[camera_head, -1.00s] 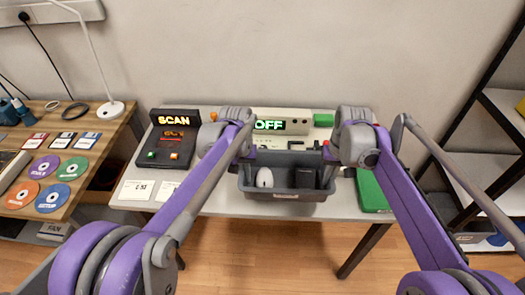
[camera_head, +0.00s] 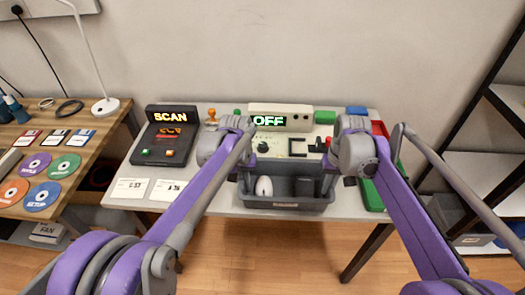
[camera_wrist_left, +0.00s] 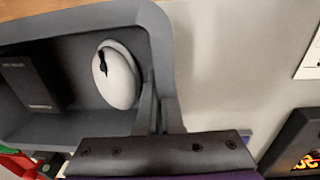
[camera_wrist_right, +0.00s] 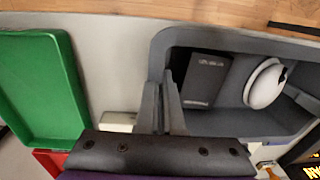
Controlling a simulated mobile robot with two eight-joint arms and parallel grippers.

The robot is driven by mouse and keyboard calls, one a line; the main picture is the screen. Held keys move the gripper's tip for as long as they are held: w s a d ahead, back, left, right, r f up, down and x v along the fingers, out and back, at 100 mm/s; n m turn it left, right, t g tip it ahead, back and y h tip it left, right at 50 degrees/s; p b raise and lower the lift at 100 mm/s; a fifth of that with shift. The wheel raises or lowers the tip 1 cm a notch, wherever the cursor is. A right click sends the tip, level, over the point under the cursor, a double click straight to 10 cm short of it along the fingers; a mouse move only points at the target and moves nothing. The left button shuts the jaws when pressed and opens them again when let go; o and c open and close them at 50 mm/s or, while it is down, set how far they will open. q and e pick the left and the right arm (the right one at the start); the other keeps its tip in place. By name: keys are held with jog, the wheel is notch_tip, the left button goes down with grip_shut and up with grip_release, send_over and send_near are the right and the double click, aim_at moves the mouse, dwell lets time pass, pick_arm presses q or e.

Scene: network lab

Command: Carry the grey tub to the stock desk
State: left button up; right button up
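The grey tub (camera_head: 285,204) is at the front middle of the white table, with a white mouse (camera_head: 264,187) and a dark box (camera_head: 305,187) inside. My left gripper (camera_head: 244,180) is shut on its left end wall; in the left wrist view the fingers (camera_wrist_left: 160,105) pinch the wall beside the mouse. My right gripper (camera_head: 329,180) is shut on the right end wall; in the right wrist view its fingers (camera_wrist_right: 163,105) straddle the wall beside the box. The tub looks level; whether it touches the tabletop is unclear. Which desk is the stock desk is not marked.
A SCAN unit (camera_head: 167,136) and white cards (camera_head: 130,190) lie left, a green tray (camera_head: 371,195) right. A wooden desk (camera_head: 92,150) with discs is left; a black-framed shelf (camera_head: 485,165) is right.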

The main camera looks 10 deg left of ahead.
pick_arm(q)
jog(key=o, duration=0.4)
pick_arm(e)
jog(key=o, duration=0.4)
jog(key=shift+r, duration=0.1)
pick_arm(q)
notch_tip(320, 180, up, 12)
jog(key=shift+a, duration=0.3)
pick_arm(e)
notch_tip(320, 180, up, 12)
jog(key=shift+d, duration=0.3)
pick_arm(q)
jog(key=shift+s, duration=0.1)
pick_arm(e)
jog(key=shift+s, duration=0.1)
